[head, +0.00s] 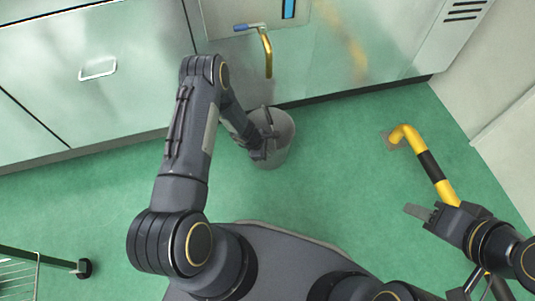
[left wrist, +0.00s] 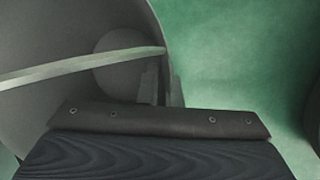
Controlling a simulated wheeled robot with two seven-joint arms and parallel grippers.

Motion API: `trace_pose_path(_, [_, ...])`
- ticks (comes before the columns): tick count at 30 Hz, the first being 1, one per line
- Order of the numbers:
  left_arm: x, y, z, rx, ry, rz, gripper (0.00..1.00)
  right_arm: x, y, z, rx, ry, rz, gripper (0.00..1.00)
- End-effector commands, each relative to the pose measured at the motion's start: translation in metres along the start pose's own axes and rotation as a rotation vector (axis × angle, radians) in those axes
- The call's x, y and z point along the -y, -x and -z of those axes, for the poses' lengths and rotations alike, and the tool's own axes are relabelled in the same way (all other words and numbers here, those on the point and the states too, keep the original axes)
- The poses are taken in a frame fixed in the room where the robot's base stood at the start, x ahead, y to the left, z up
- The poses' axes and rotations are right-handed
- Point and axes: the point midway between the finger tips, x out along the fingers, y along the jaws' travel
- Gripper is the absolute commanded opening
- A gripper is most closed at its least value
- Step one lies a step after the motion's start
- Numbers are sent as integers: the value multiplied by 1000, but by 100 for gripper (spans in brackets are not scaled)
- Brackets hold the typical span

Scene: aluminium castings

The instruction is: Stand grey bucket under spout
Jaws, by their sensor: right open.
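The grey bucket (head: 283,140) is at floor level in front of the steel cabinet. The brass spout (head: 268,62) comes from the cabinet front above and behind the bucket; I cannot tell whether its tip is over the bucket's mouth. My left gripper (head: 262,143) is at the bucket's near left side. In the left wrist view the bucket's inside (left wrist: 60,45) and its pale handle (left wrist: 80,65) show. The left fingers (left wrist: 163,88) are closed on the bucket's wall near the rim. My right gripper (head: 422,212) is open and empty, off to the right.
A yellow and black bent pipe (head: 432,168) rises from the floor at right, close to my right gripper. A wire rack or cart (head: 40,268) with a black caster stands at lower left. A blue-handled lever (head: 243,27) is beside the spout. Green floor is free between bucket and pipe.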

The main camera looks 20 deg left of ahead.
Motion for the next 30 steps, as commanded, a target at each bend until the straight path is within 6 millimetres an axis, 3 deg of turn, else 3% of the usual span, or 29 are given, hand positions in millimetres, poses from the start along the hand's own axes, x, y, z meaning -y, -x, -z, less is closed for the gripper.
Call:
trace_pose_path(7, [0,-1,0,-1,0,-1,0,-1,-1,0,-1,0,0,41])
trace_pose_path(12, [0,0,0,-1,1,0,26,0,0,0,-1,0,0,41])
trace_pose_path(22, [0,3,-1,-1,1,0,26,1,3,2,-1,0,0,41])
trace_pose_path(26, [-1,18,-1,-2,2,-1,26,4,8,4,-1,0,0,41])
trace_pose_path(30, [-2,49,-2,-1,3,-2,26,8,18,9,-1,0,0,41])
